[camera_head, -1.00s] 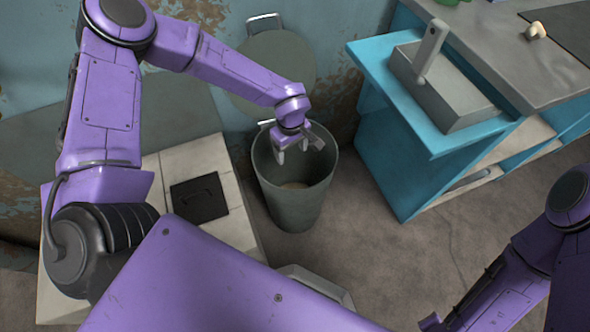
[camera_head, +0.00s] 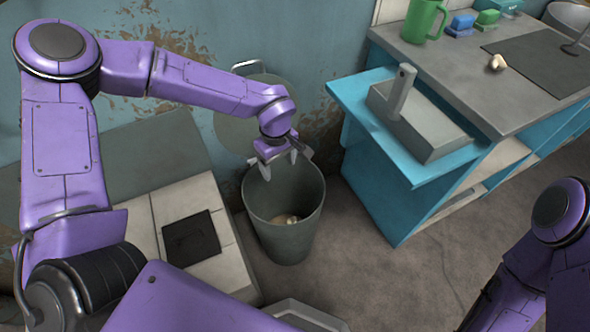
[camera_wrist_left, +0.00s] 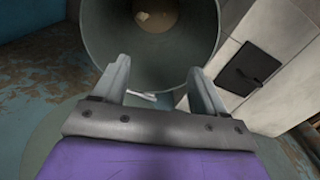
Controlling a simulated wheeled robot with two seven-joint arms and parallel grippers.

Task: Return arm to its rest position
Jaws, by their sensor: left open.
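My left arm (camera_head: 200,84) reaches in from the left in the head view. Its gripper (camera_head: 279,165) hangs at the mouth of a grey-green bin (camera_head: 287,228), near the back rim. The jaws are open and hold nothing. The left wrist view shows both fingers (camera_wrist_left: 160,84) apart, with the bin's round mouth (camera_wrist_left: 105,45) beyond them. Something small and pale (camera_head: 291,219) lies at the bottom of the bin; it also shows in the wrist view (camera_wrist_left: 143,17). My right arm (camera_head: 550,245) shows at the lower right, but its gripper is out of frame.
A blue cabinet (camera_head: 385,185) with a grey box (camera_head: 425,130) stands right of the bin. Its counter holds a green mug (camera_head: 424,20) and a small pale item (camera_head: 497,63). A pale tiled block (camera_head: 215,270) stands left. Floor (camera_head: 420,285) is clear between bin and right arm.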

